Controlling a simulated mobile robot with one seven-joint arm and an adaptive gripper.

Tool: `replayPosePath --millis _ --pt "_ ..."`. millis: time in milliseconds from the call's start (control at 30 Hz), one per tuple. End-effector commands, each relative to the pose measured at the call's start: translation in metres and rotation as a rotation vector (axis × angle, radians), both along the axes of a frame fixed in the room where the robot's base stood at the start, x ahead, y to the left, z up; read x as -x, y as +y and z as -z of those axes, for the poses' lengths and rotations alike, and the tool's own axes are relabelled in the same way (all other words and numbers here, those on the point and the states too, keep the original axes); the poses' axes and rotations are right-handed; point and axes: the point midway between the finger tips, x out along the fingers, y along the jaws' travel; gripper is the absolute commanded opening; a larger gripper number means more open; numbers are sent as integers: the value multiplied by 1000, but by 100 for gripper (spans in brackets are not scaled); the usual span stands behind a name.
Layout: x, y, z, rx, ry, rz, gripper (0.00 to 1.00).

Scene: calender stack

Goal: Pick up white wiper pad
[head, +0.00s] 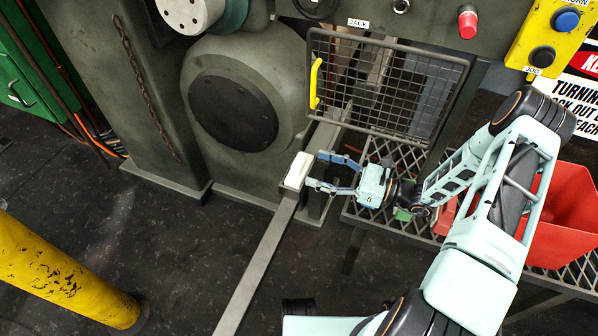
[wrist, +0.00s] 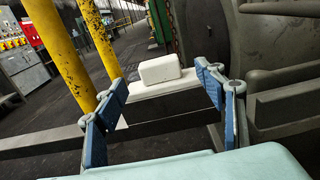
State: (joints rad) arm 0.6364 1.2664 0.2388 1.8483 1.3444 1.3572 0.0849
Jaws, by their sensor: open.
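The white wiper pad (head: 297,172) is a small pale block near the upper end of a long grey bar in the head view. I cannot tell whether a fingertip touches the ledge.
The grey bar (head: 250,265) runs toward the lower middle. A wire mesh guard (head: 395,90) with a yellow handle (head: 316,83) is above my gripper. A red bin (head: 565,215) stands on a grated shelf (head: 385,222) at the right. A yellow post (head: 55,270) is at the lower left.

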Motion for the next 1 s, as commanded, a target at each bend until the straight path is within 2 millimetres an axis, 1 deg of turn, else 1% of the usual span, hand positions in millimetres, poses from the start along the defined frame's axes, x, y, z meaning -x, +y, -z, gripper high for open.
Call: replayPosePath --millis 200,300,400,600,1000 --pt "-9 32 0 0 0 -5 64" --pt "-14 42 0 1 0 -3 64" --pt "-15 46 -1 1 -1 -3 64" --pt "-15 46 -1 1 -1 -2 63" --pt "-15 46 -1 1 -1 -2 19"
